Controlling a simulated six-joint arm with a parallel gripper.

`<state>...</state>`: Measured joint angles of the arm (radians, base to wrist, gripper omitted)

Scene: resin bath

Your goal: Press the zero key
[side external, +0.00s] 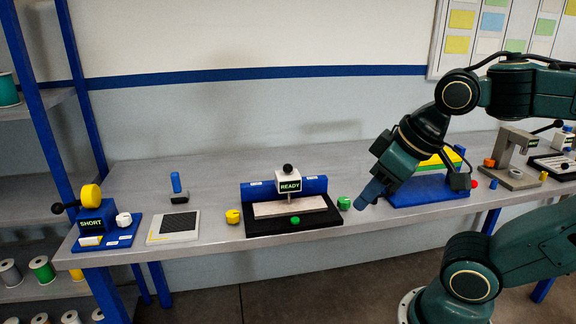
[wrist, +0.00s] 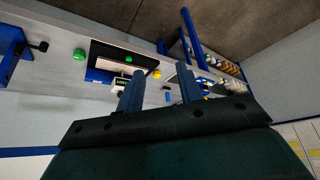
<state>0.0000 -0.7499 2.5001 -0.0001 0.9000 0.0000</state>
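No key with a readable zero mark shows, so I cannot tell which button is the zero key. A green button (side external: 295,219) sits on the front of a black tray fixture (side external: 262,227) whose display (side external: 289,186) reads READY. Left of it lies a flat scale-like plate (side external: 187,226) with a dark top and a yellow strip at its front corner. A blue station (side external: 107,237) at the far left reads SHORT. My gripper (side external: 368,195) is above the bench's front edge, right of the black tray, pointing down-left. In the wrist view its two blue fingers (wrist: 160,75) are apart and empty.
A yellow knob (side external: 233,216) and a green knob (side external: 344,203) flank the black tray. A blue-handled tool (side external: 178,188) stands behind the plate. A blue fixture (side external: 425,191) sits behind my gripper, and a grey press (side external: 513,160) stands at right. The bench's back strip is mostly clear.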

